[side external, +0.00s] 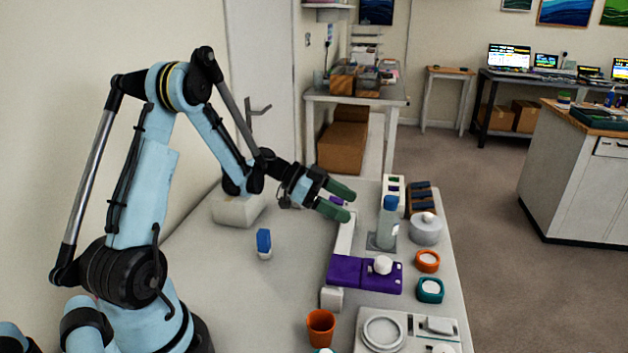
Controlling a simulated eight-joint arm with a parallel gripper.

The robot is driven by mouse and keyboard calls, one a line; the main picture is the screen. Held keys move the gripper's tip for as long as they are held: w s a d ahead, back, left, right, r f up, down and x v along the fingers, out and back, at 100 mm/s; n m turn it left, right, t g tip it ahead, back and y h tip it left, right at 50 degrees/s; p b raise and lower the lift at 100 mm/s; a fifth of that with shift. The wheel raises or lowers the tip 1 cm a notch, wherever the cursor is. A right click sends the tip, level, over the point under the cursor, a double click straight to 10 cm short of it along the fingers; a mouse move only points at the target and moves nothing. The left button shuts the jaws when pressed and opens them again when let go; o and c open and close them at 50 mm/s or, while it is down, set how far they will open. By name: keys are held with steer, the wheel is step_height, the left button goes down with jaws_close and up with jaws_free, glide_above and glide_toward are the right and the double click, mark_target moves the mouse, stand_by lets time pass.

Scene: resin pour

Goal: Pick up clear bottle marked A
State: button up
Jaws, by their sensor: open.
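A tall pale bottle (387,230) with a blue cap stands upright on a grey square plate (372,244). A small bottle (264,246) with a blue upper part and white base stands alone on the left of the table. I cannot read a letter A on either bottle, so I cannot tell which is marked A. My gripper (351,206) has green fingers and is open, with nothing seen between them. It is just left of the tall bottle's cap, apparently apart from it, pointing right and slightly down.
A purple block (347,270) with a white knob lies in front of the tall bottle. A grey lidded pot (426,230), an orange-rimmed jar (428,260) and a teal jar (430,290) line the right edge. An orange cup (321,327) and scale (383,332) stand nearer. The left table is mostly clear.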

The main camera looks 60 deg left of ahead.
mark_target(387, 224)
steer(key=shift+w+f, duration=0.2)
steer(key=shift+f, duration=0.1)
steer(key=x, duration=0.6)
steer(key=shift+w, duration=0.15)
steer(key=shift+w+a+x, duration=0.15)
steer(key=shift+x, duration=1.15)
steer(key=shift+w+a+x, duration=0.1)
steer(key=shift+w+x, duration=0.05)
steer(key=shift+x, duration=1.15)
steer(key=c, duration=1.3)
steer(key=shift+r, duration=0.2)
